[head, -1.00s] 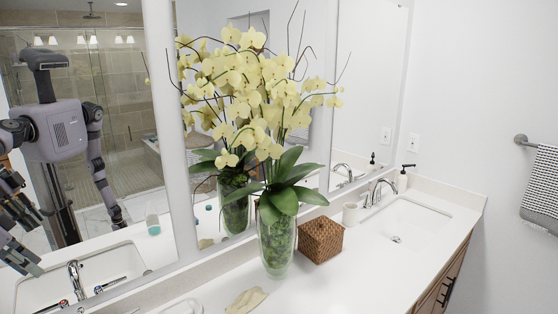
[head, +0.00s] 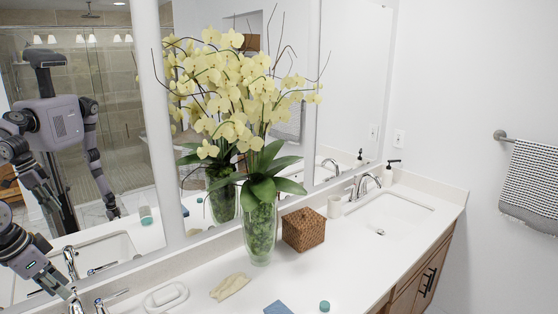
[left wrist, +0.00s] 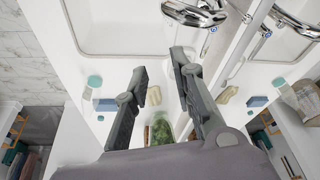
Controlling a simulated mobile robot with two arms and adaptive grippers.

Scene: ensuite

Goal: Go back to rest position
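My left gripper (left wrist: 160,62) shows in the left wrist view with its two fingers apart and nothing between them, above the white counter near a sink (left wrist: 110,30). In the head view my left arm comes in at the lower left, and its hand is low over the near sink, partly cut off by the frame edge. My right gripper is not directly in view. The task names no object.
A glass vase with yellow orchids (head: 260,232) and a woven box (head: 303,229) stand on the counter (head: 340,255). Nearer are a soap dish (head: 166,297), a beige cloth (head: 231,286) and a blue item (head: 278,308). The mirror behind reflects me. A towel (head: 530,185) hangs right.

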